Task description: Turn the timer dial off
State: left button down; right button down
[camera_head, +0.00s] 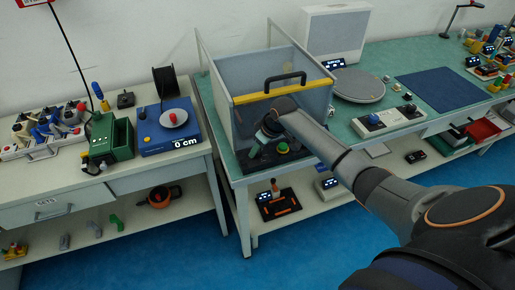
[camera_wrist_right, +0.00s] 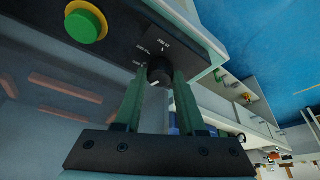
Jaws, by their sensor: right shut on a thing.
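The timer dial (camera_wrist_right: 159,72) is a round black knob on a dark panel, with small white markings around it, in the right wrist view. My right gripper (camera_wrist_right: 158,88) has its two green fingers on either side of the dial, shut on it. A green button with a yellow ring (camera_wrist_right: 86,23) sits on the same panel; it also shows in the head view (camera_head: 282,148). In the head view the right gripper (camera_head: 258,148) is at the panel at the front of the clear-walled box, and the dial is hidden by my wrist. My left gripper is not in view.
The clear box has a yellow front edge (camera_head: 285,92) and a black handle (camera_head: 285,80) above my wrist. A blue device reading 0 cm (camera_head: 160,138) and a green container (camera_head: 110,135) stand on the left bench. A round grey plate (camera_head: 358,85) lies to the right.

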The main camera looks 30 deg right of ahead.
jog(key=shift+d+n+y, duration=0.1)
jog(key=shift+n+y, duration=0.3)
jog(key=shift+n, duration=1.2)
jog(key=shift+g, duration=0.3)
jog(key=c, duration=0.5)
grip_release()
jog(key=v, duration=1.2)
jog(key=shift+d+r, duration=0.2)
jog(key=shift+r, duration=0.05)
